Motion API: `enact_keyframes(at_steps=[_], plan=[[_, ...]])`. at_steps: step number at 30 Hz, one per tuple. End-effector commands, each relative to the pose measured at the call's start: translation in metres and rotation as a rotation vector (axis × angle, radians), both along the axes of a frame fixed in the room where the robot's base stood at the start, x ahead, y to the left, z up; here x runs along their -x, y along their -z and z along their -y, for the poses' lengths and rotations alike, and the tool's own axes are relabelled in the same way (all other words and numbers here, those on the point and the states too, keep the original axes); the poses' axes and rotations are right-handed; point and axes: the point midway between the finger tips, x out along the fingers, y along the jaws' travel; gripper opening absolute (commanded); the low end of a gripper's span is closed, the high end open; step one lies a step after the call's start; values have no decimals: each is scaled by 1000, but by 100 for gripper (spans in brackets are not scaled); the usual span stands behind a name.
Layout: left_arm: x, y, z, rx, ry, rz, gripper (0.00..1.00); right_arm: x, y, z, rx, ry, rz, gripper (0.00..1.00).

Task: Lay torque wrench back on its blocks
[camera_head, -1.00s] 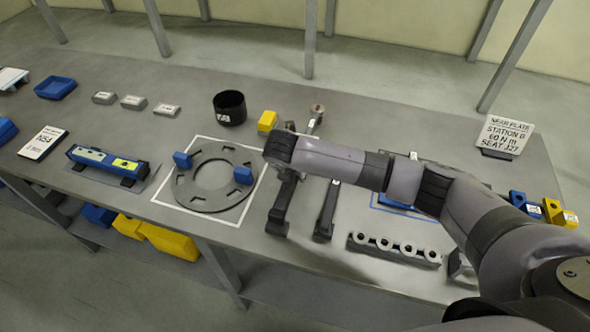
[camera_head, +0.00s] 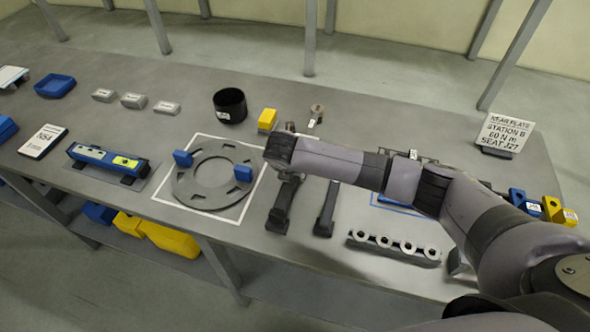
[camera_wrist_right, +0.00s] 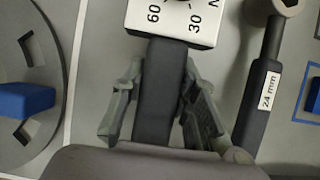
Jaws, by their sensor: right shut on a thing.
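The torque wrench shows in the wrist view as a black handle (camera_wrist_right: 155,95) with a white dial face (camera_wrist_right: 172,18) marked 60, 30 and N. My right gripper (camera_wrist_right: 158,108) has its two fingers on either side of this handle, shut on it. In the head view the dark near end of the handle (camera_head: 280,212) sticks out below my right wrist, just right of the white-outlined square. My arm hides the dial and most of the gripper there. I cannot make out the wrench's blocks, or whether the wrench touches them. My left gripper is not in view.
A 24 mm spanner (camera_wrist_right: 262,95) lies close to the right, its dark handle (camera_head: 326,208) also in the head view. A slotted ring plate (camera_head: 190,190) with blue blocks lies left. A yellow block (camera_head: 267,120) and black cup (camera_head: 229,106) stand behind; a socket rail (camera_head: 394,248) is right.

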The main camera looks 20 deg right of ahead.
Motion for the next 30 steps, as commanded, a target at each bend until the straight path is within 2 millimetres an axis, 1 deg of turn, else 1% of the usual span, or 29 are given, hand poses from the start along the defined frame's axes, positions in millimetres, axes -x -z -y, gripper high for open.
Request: enact_keyframes(at_steps=[1,25,26,30], plan=[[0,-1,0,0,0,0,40,-2,-3,0,0,-1,6,0],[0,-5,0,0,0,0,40,-2,1,-1,-1,-1,6,0],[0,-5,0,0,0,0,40,-2,1,-1,-1,-1,6,28],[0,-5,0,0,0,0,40,-1,2,0,-1,0,4,37]])
